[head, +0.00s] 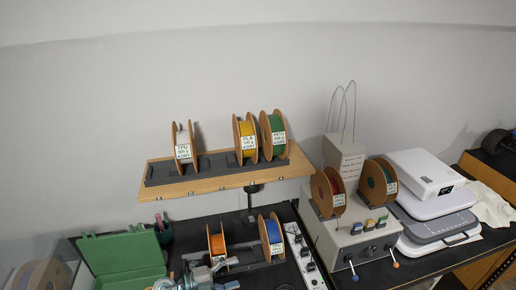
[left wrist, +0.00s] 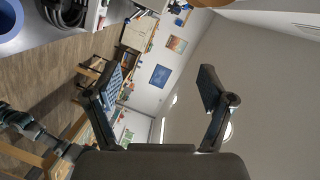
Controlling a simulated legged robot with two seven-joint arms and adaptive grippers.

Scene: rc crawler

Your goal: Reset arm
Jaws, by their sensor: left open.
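My left gripper (left wrist: 161,75) shows in the left wrist view with its two dark fingers spread wide apart. Nothing is between the fingers, and beyond them I see only the distant room. In the head view, grey mechanical parts show at the bottom edge, left of centre, and I cannot tell clearly what they are. My right gripper is in neither view.
A wooden shelf (head: 225,183) holds white, yellow and green filament spools. Below, orange (head: 217,245) and blue (head: 271,233) spools stand by a power strip (head: 300,250). An open green case (head: 122,255) is at left; a grey control box (head: 355,240) and white machine (head: 425,175) are at right.

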